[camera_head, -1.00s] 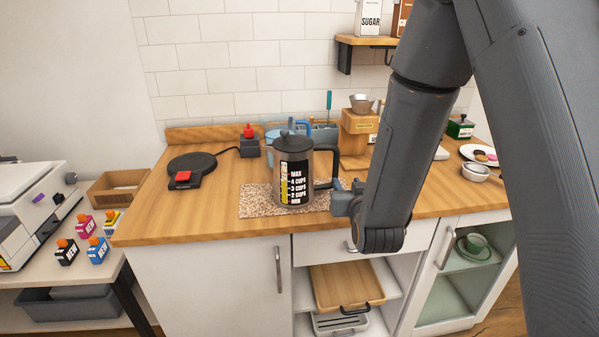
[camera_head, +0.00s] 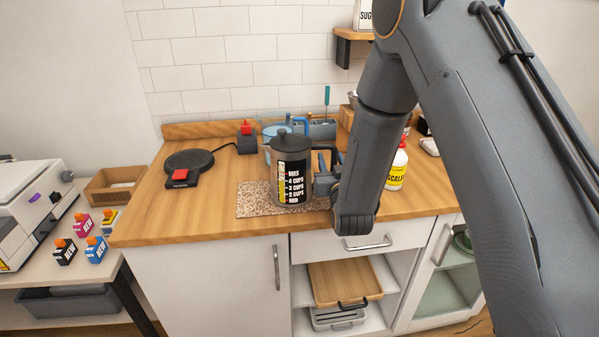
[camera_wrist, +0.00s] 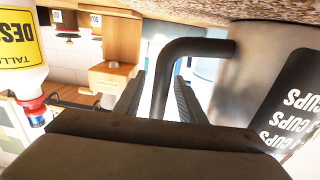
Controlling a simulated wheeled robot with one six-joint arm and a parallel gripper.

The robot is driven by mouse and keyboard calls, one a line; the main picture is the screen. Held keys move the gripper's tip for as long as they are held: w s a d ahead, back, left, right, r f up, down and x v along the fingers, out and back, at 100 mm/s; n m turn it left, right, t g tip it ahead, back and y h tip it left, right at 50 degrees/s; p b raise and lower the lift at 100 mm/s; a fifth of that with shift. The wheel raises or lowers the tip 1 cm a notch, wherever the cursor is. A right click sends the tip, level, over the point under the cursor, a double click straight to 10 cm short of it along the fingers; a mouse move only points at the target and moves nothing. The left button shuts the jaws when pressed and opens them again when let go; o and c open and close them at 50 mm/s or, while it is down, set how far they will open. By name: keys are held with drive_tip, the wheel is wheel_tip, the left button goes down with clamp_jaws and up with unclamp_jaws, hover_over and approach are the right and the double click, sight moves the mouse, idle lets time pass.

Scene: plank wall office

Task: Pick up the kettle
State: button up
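The kettle (camera_head: 291,172) is a grey metal jug with a dark lid and a black label marked in cups. It stands upright on a speckled mat (camera_head: 252,201) on the wooden counter. Its black handle points right. In the wrist view the kettle body (camera_wrist: 238,75) is at the right and the handle (camera_wrist: 163,85) runs between my two fingers. My gripper (camera_wrist: 160,100) is open around the handle, with gaps on both sides. In the head view my gripper (camera_head: 325,183) is at the handle, and my wrist partly hides it.
A white bottle with a yellow label (camera_head: 397,172) stands close right of my wrist. A black round base with a red switch (camera_head: 180,174) lies at the left. A blue container (camera_head: 272,133) is behind the kettle. The counter's front left is clear.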

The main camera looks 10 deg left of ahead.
drive_tip(key=shift+w, duration=0.25)
clamp_jaws()
idle(0.9)
drive_tip(key=shift+r, duration=0.15)
idle(0.4)
